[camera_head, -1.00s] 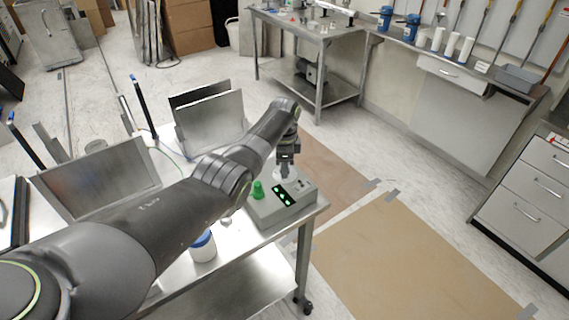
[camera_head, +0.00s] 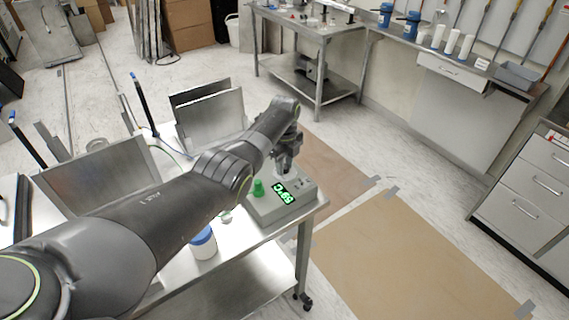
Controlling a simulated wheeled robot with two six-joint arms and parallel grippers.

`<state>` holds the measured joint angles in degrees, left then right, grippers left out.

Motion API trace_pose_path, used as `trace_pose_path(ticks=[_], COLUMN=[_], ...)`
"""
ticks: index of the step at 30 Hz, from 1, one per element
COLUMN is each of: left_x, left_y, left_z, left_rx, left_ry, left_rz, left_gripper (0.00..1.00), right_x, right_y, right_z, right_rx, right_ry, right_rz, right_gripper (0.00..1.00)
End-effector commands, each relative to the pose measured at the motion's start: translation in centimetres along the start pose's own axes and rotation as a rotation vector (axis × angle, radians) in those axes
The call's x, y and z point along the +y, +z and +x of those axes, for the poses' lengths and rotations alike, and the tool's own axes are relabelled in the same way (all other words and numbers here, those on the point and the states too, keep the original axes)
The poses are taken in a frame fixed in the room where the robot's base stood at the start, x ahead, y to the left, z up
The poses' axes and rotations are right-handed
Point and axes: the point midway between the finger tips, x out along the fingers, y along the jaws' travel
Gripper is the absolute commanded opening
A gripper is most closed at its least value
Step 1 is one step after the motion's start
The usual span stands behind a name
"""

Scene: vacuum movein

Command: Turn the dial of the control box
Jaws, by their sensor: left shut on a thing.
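The grey control box (camera_head: 268,213) sits at the right end of the steel table. It has a green knob (camera_head: 258,188) on its left side and a dark display (camera_head: 282,193) with lit green characters. My left arm reaches across the table from the lower left. My left gripper (camera_head: 284,168) points down at the back of the box, shut on what appears to be the dial, which is mostly hidden by the fingers. My right gripper is not in view.
A white jar with a blue lid (camera_head: 203,243) stands on the table in front of the box. Metal panels (camera_head: 211,118) stand upright at the table's back. A second steel table (camera_head: 318,32) is farther back.

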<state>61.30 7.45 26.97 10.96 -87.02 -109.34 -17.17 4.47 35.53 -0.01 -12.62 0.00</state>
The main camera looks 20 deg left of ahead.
Motion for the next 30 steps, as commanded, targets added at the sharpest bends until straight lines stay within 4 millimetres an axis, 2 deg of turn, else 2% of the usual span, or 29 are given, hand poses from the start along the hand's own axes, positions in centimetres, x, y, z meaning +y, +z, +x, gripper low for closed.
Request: trace_pose_path(ticks=[19, 20, 24, 30], left_x=[-0.19, -0.18, -0.13, -0.07], left_y=[0.05, 0.05, 0.04, 0.02], left_z=[-0.27, -0.27, -0.2, -0.1], left_rx=[-0.003, -0.003, -0.002, -0.001], left_ry=[-0.006, -0.006, -0.004, -0.002], left_rz=[0.049, 0.048, 0.048, 0.047], left_gripper=[0.04, 0.31, 0.49, 0.49], right_x=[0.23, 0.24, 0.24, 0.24], right_y=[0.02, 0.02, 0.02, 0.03], right_z=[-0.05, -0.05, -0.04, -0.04], right_rx=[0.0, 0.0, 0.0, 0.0], right_ry=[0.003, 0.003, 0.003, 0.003], right_rz=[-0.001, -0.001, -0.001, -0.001], right_gripper=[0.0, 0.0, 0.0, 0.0])
